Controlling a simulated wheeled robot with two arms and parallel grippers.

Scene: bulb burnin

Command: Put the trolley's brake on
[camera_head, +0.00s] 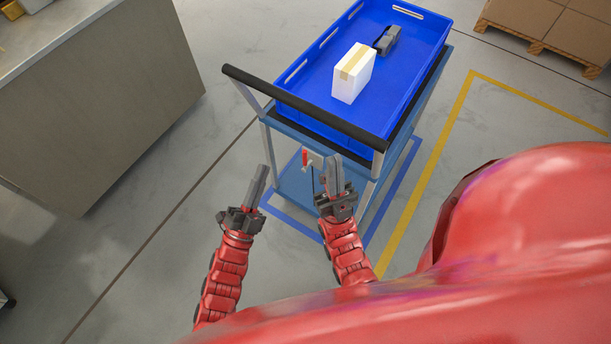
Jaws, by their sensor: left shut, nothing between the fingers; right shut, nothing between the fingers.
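The trolley (289,127) stands ahead of me, blue with grey posts and a black push handle (300,107) along its near side. A small red lever (305,157), which looks like the brake, shows below the top deck, just left of my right gripper. My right gripper (333,161) is shut and empty, in front of the trolley's near end; I cannot tell if it touches anything. My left gripper (262,171) is shut and empty, left of the trolley's near left post. The trolley's wheels are hidden or too small to tell.
A blue crate (420,62) on the trolley holds a white box (353,77) with tan tape and a dark grey object (387,40). A grey counter (125,110) stands at left. A pallet with cartons (560,28) is at top right. Blue and yellow floor lines surround the trolley.

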